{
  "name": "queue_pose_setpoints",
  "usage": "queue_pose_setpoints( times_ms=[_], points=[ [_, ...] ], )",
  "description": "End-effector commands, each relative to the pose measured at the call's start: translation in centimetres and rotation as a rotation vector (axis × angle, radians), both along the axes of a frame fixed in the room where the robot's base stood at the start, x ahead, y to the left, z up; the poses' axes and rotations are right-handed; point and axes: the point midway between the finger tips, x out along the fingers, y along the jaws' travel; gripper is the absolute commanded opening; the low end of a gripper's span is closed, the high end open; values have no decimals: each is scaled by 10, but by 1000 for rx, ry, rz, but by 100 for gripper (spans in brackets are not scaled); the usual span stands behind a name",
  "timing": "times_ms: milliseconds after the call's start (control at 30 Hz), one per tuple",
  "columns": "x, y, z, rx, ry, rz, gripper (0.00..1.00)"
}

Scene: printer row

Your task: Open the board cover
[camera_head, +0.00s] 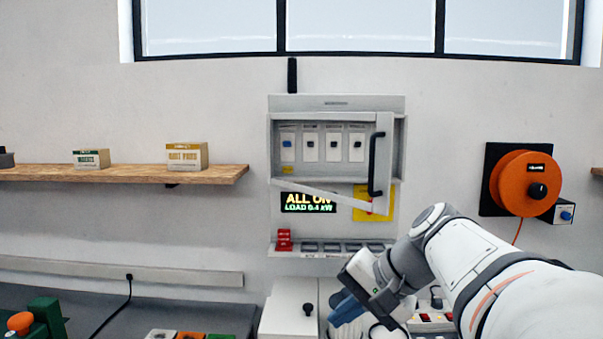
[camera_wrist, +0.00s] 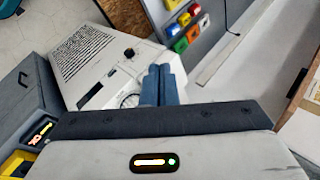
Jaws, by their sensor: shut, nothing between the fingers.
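The board (camera_head: 335,102) hangs on the wall in the head view, with a row of switches inside. Its cover (camera_head: 384,130) looks like a pale frame standing partly open. Its right edge, with a black upright handle (camera_head: 377,165), stands out toward me and its lower rail slants down to the right. The hinge seems to be on the left. My gripper (camera_head: 345,308) is low in front of the board, below and left of the handle and apart from it. In the wrist view its blue fingers (camera_wrist: 163,83) are together and empty, pointing away from the board.
A lit display (camera_head: 308,202) reads "ALL ON". An orange reel (camera_head: 522,181) hangs at right; a wooden shelf (camera_head: 130,173) with boxes is at left. A white machine (camera_wrist: 100,60) lies beyond my fingers.

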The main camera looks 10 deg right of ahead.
Motion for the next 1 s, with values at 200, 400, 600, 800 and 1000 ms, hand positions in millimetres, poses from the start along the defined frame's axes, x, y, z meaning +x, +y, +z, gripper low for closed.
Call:
queue_pose_setpoints(
  times_ms=[200, 400, 600, 800, 1000],
  points=[
    [44, -90, 111, 402, -247, -179, 0],
    [30, -161, 191, 585, -488, -192, 0],
    [15, -186, 224, 637, -595, -172, 0],
    [32, -171, 229, 643, -603, -164, 0],
    [61, -147, 230, 643, -600, -164, 0]
  ],
)
